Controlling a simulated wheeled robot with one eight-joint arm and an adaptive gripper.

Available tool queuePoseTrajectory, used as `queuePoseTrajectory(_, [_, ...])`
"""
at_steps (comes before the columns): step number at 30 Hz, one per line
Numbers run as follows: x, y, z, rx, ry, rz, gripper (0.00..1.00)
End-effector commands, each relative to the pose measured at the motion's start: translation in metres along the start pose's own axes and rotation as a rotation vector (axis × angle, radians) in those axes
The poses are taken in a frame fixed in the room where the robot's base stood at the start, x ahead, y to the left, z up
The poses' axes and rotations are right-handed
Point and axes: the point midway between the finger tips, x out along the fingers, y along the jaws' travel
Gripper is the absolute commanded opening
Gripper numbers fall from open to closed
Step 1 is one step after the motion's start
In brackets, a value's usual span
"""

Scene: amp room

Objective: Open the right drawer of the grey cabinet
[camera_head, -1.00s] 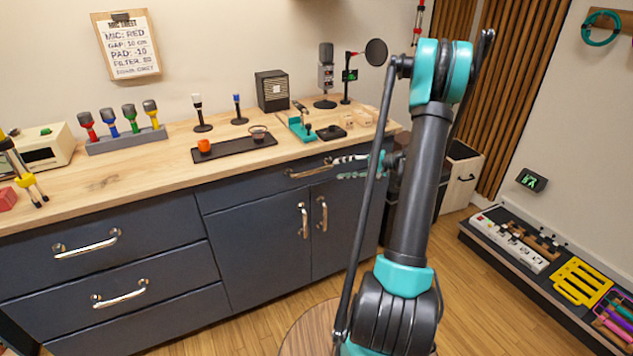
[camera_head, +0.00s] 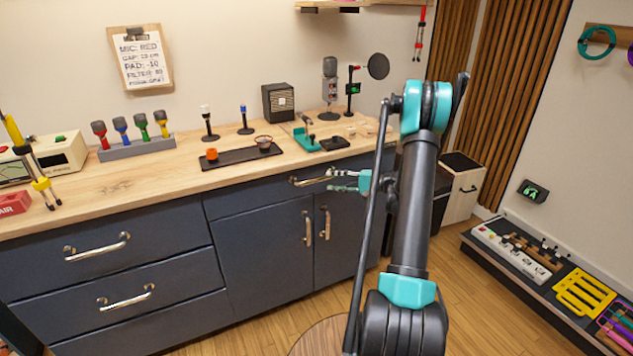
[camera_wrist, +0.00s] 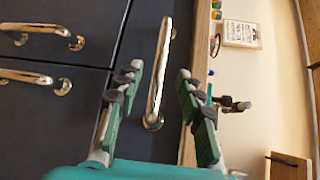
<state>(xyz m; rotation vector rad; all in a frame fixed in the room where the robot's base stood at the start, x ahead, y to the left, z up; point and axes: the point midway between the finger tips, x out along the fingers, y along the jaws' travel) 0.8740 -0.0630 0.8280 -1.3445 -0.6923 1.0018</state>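The grey cabinet (camera_head: 265,250) stands under a wooden worktop, with its right drawer (camera_head: 245,198) above two doors. The drawer looks shut. Its metal bar handle (camera_head: 312,181) is partly overlapped by my gripper (camera_head: 334,181) at its right end in the head view. In the wrist view, the same handle (camera_wrist: 160,75) shows in the gap between the two green fingers of my gripper (camera_wrist: 158,76). The fingers are spread apart and I see no grip on the bar. How far the fingertips are from the handle in depth is hard to tell.
The two door handles (camera_head: 316,225) sit below the drawer. Left drawers with handles (camera_head: 97,247) are at the left. On the worktop (camera_head: 120,190) are a black tray (camera_head: 240,157), microphones and a small speaker (camera_head: 278,102).

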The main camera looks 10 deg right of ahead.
Motion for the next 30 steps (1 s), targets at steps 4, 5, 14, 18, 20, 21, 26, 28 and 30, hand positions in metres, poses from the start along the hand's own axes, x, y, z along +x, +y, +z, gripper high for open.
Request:
queuePoseTrajectory(4, [0.030,0.000,0.001,0.000,-0.003,0.001,0.38])
queuePoseTrajectory(5, [0.035,0.000,0.001,0.000,-0.003,0.001,0.38])
queuePoseTrajectory(14, [0.069,0.000,0.000,0.001,0.000,0.000,0.38])
queuePoseTrajectory(18, [0.072,0.000,0.000,0.001,0.000,0.000,0.38])
queuePoseTrajectory(20, [0.073,0.000,0.000,0.001,0.001,0.000,0.38])
queuePoseTrajectory(21, [0.073,0.000,0.000,0.001,0.001,0.000,0.38])
queuePoseTrajectory(26, [0.072,0.000,0.000,0.001,0.001,0.000,0.33])
queuePoseTrajectory(28, [0.072,0.000,0.000,0.001,0.001,0.000,0.24])
queuePoseTrajectory(30, [0.072,0.000,0.000,0.001,0.001,0.000,0.15])
